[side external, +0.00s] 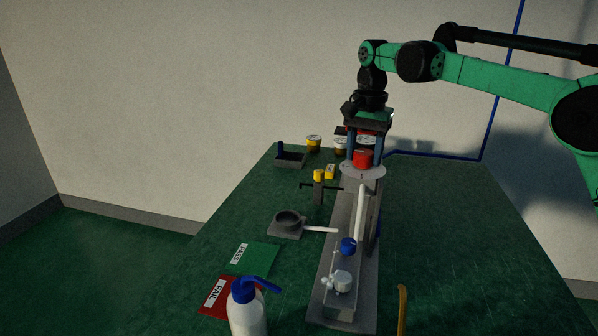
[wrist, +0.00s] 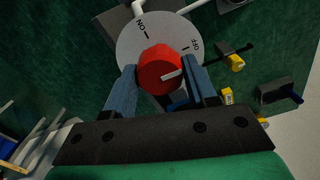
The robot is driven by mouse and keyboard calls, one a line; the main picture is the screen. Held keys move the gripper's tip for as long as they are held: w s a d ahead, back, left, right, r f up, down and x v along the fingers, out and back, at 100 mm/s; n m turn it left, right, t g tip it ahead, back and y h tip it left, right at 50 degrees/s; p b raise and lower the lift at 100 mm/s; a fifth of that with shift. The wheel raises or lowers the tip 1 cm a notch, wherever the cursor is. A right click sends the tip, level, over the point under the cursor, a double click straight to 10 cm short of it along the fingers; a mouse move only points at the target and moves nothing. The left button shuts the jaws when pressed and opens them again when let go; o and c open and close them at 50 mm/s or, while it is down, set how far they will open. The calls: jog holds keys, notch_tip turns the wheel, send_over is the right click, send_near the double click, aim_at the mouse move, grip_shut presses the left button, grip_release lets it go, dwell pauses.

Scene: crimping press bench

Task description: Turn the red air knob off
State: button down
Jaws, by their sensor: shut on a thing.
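The red air knob (side external: 362,159) sits on a round pale dial plate (side external: 350,172) at the far end of the bench fixture. In the wrist view the red knob (wrist: 158,66) shows a white pointer line aimed right and slightly up, nearer the OFF mark than the ON mark on the dial (wrist: 130,48). My gripper (wrist: 160,74) comes down from above with one blue finger on each side of the knob. It is shut on the knob; in the side view my gripper (side external: 365,147) hides part of the area behind it.
A grey fixture rail (side external: 340,220) runs toward the camera with a blue knob (side external: 348,246). The bench's right side is mostly clear.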

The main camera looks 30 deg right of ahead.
aim_at(365, 152)
dwell(0.3)
jog(key=shift+c, duration=1.4)
grip_release()
jog(key=shift+r, duration=2.8)
